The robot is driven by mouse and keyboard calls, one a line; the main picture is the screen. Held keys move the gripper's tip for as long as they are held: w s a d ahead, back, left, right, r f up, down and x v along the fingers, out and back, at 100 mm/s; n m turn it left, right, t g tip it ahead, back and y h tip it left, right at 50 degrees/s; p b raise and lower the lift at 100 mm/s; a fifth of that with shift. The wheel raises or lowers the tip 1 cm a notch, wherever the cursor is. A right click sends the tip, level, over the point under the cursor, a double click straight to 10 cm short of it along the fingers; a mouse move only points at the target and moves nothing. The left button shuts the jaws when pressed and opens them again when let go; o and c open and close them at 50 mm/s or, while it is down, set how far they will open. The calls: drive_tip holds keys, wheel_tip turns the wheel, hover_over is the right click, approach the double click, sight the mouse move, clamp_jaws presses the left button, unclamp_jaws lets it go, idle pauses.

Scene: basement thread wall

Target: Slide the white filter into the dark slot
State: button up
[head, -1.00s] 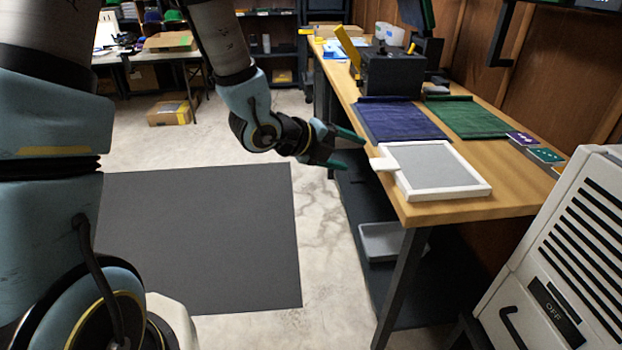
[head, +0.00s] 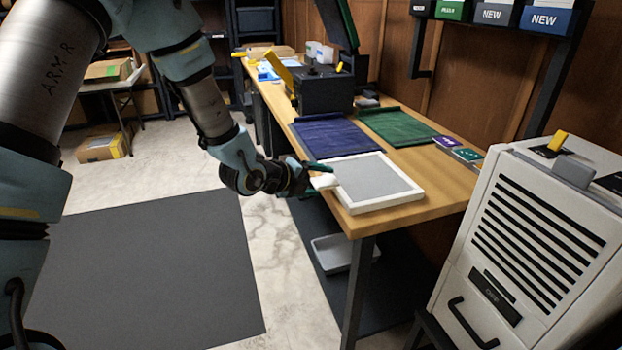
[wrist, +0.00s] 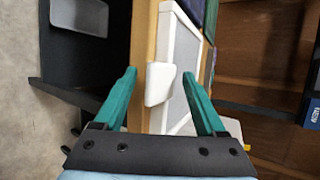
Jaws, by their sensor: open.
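The white filter (head: 378,181) lies flat on the near end of the wooden workbench, a white frame around a grey mesh. Its white tab (head: 324,181) sticks out over the bench's left edge. My gripper (head: 312,178) is open at the tab. In the wrist view the tab (wrist: 160,83) shows between the two green fingers of my gripper (wrist: 159,76), with a gap on each side. The white cabinet (head: 467,245) at the right has dark louvres (head: 535,228) and a dark labelled panel (head: 496,295). I cannot tell which dark opening is the slot.
A blue mat (head: 333,136) and a green mat (head: 397,126) lie behind the filter on the bench (head: 445,192). A black box-shaped device (head: 324,90) stands farther back. A grey tray (head: 338,252) sits below the bench. Open floor with a dark mat (head: 150,275) lies left.

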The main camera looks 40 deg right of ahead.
clamp_jaws()
idle(0.7)
